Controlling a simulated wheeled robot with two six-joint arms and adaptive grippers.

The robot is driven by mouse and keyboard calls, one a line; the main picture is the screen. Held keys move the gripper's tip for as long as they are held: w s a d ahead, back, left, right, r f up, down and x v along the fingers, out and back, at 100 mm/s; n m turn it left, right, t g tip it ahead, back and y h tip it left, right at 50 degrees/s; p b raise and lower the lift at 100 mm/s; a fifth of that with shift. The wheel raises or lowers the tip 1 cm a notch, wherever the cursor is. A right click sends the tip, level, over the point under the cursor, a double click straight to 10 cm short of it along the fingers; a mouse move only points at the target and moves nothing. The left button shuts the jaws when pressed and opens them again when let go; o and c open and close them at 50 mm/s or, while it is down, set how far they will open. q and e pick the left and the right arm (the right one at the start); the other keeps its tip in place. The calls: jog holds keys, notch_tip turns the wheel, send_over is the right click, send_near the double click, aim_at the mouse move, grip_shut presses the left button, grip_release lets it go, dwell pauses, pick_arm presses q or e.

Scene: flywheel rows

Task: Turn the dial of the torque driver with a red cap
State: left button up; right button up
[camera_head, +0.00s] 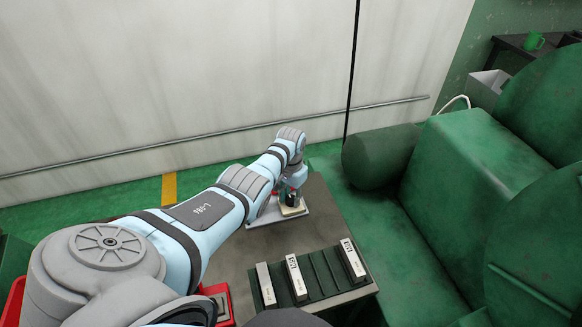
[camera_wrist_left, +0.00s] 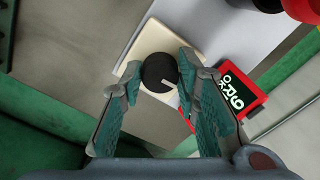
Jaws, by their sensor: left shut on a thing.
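The torque driver stands at the far end of the grey table. Its round black dial (camera_wrist_left: 160,71) has a white line and sits on a cream block (camera_wrist_left: 138,52); the block also shows in the head view (camera_head: 293,210). A red part (camera_wrist_left: 300,9), which looks like the cap, is cut off at the wrist view's top right corner. A red-framed display (camera_wrist_left: 237,92) with pale characters lies beside the dial. My left gripper (camera_wrist_left: 158,74) is shut on the dial, one finger on each side. In the head view my left arm partly hides the driver. My right gripper is not in view.
A dark slotted rack (camera_head: 327,272) with several pale labelled blocks stands nearer on the table (camera_head: 325,222). A red tray (camera_head: 222,300) is partly behind my arm. Large green machinery (camera_head: 465,165) borders the right side. A pale wall (camera_head: 230,70) with a rail is behind.

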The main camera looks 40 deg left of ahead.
aim_at(291, 198)
pick_arm(q)
jog(key=shift+m, duration=0.6)
jog(key=o, duration=1.2)
jog(key=shift+w, duration=0.1)
jog(key=shift+c, duration=0.2)
notch_tip(291, 198, up, 12)
